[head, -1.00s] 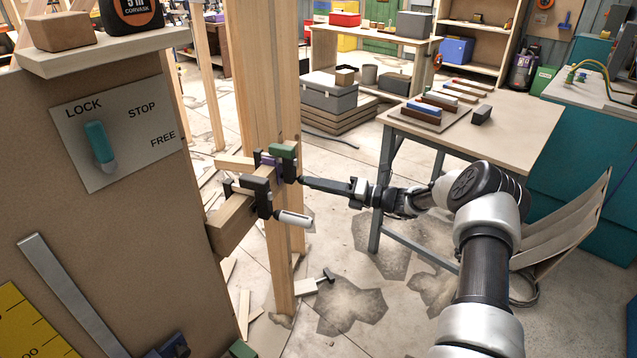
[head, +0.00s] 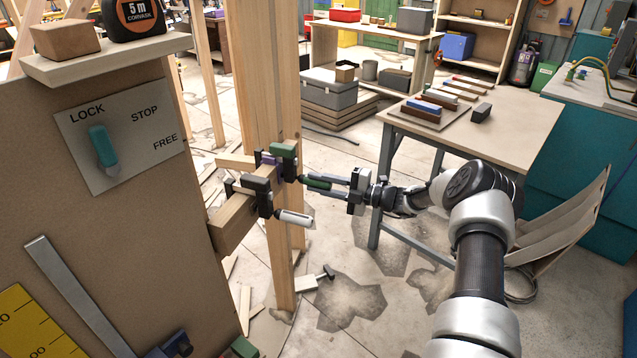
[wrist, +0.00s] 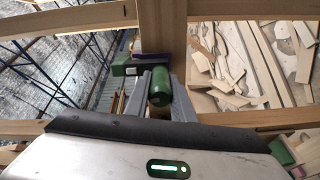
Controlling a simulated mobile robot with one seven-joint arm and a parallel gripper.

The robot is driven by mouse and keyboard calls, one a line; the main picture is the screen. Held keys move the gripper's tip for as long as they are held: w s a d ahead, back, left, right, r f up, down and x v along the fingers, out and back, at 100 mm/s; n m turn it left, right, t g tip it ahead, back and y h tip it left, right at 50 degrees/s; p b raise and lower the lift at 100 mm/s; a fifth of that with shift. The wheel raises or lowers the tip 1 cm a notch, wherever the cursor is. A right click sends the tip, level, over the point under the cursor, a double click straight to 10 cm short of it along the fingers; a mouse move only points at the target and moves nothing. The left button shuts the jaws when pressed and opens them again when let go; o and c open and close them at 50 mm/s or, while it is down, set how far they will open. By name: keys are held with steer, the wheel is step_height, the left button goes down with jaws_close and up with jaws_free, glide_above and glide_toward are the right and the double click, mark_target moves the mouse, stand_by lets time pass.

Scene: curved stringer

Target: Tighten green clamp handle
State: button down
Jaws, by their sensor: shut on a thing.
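The green clamp (head: 284,151) sits on the wooden rail against the upright post. Its green handle (head: 318,183) points right, toward my arm. My gripper (head: 311,185) is shut on this handle, with one finger on each side of it. In the wrist view the rounded green handle (wrist: 160,86) lies between the two grey fingers. The clamp's green body (wrist: 125,69) shows just beyond and to the left there. The contact faces of the fingers are partly hidden.
A black clamp with a white handle (head: 296,218) is close below, and a purple clamp (head: 267,159) sits just left. The wooden post (head: 262,80) stands right behind. A workbench (head: 520,125) is at the right. Wood scraps lie on the floor.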

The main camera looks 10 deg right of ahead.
steer(key=shift+m, duration=0.6)
steer(key=c, duration=1.5)
jaws_free()
steer(key=shift+d, duration=0.1)
steer(key=v, duration=1.7)
steer(key=shift+s+d+b, duration=0.1)
steer(key=shift+s+b, duration=0.05)
steer(key=shift+b, duration=0.15)
